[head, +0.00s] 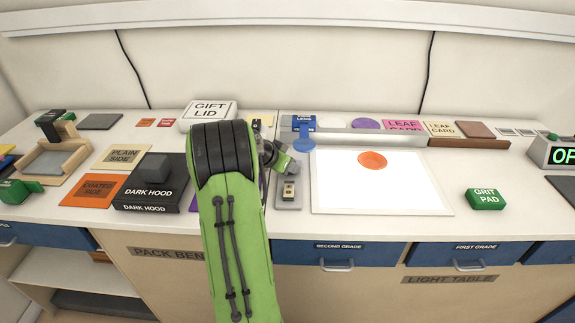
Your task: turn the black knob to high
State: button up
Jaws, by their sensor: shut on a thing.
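My gripper (286,164) is at the upper part of a narrow grey control plate (291,206), along the left edge of the white light panel. It is shut, its fingers closed at the plate. The black knob is not clearly visible; the gripper and wrist cover the spot where the fingers close. The knob's pointer and any high marking cannot be read from here. A small switch (289,190) with a brass-coloured face sits lower on the same plate, just in front of the gripper.
The lit white panel (390,195) lies right of the plate, with an orange disc (372,160) on it. A blue round-ended piece (303,146) is just behind the gripper. A dark hood box (150,185) stands left of my arm. A green grit pad (486,199) lies at right.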

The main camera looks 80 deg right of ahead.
jog(key=shift+n, duration=0.3)
jog(key=n+t+b, duration=0.2)
jog(key=shift+s+f+n+h+b, duration=0.1)
jog(key=shift+s+n+h+b, duration=0.2)
jog(key=shift+h+b, duration=0.1)
jog(key=n+t+b, duration=0.1)
jog(key=n+t, duration=0.2)
jog(key=shift+s+n, duration=0.15)
jog(key=shift+n, duration=0.15)
jog(key=n+t, duration=0.3)
jog(key=shift+s+n+y, duration=0.2)
jog(key=shift+n+y, duration=0.1)
jog(key=shift+y, duration=0.1)
jog(key=shift+d+n+t+y+p, duration=0.1)
jog(key=shift+n+t+y+p, duration=0.5)
jog(key=shift+n+t, duration=0.8)
jog(key=shift+n, duration=0.5)
jog(key=o, duration=1)
jog(key=shift+o, duration=0.2)
